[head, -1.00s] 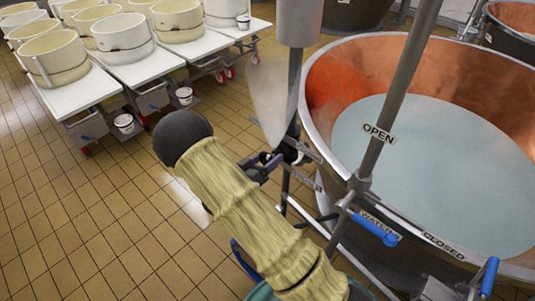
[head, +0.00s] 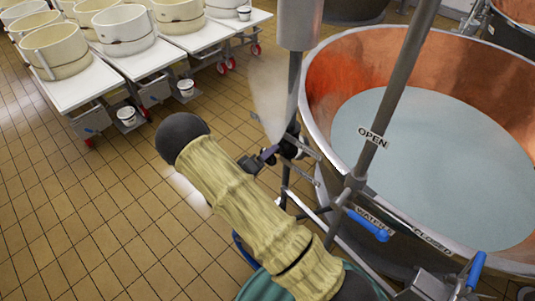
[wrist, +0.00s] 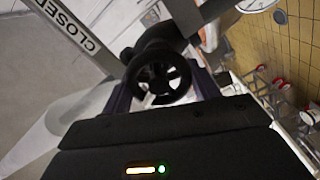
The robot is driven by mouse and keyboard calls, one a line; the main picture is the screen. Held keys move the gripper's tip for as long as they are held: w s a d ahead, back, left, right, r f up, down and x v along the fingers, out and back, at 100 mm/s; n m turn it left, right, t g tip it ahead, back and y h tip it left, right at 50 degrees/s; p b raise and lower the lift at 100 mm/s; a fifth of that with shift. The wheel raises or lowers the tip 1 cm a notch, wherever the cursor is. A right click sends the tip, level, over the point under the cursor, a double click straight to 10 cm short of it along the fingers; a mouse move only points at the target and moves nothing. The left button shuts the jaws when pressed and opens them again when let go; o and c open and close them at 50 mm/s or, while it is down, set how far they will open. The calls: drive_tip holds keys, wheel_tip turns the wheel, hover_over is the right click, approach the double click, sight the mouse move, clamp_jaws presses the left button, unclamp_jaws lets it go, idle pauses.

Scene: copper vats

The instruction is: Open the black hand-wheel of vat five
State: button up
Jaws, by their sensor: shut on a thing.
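The black hand-wheel (head: 293,143) sits on a pipe beside the copper vat (head: 440,65), left of its rim. In the wrist view the hand-wheel (wrist: 160,77) shows as a small spoked ring, face on. My gripper (head: 268,155) reaches it from the lower left in the head view. In the wrist view my gripper (wrist: 162,90) has a finger on each side of the wheel and is shut on it. A CLOSED label (wrist: 75,28) lies on a plate left of the wheel. The wheel's angle is hard to read.
An upright pipe with an OPEN label (head: 372,138) and a blue-handled WATER valve (head: 368,225) stand close to my arm. Steam rises near the wheel. White tables (head: 110,75) with cheese moulds stand at the upper left.

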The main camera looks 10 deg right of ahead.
idle(0.4)
drive_tip(key=o, duration=1)
drive_tip(key=shift+c, duration=0.2)
drive_tip(key=b+v, duration=0.4)
drive_tip(key=v, duration=1.3)
drive_tip(key=shift+a, duration=0.2)
drive_tip(key=shift+s, duration=0.1)
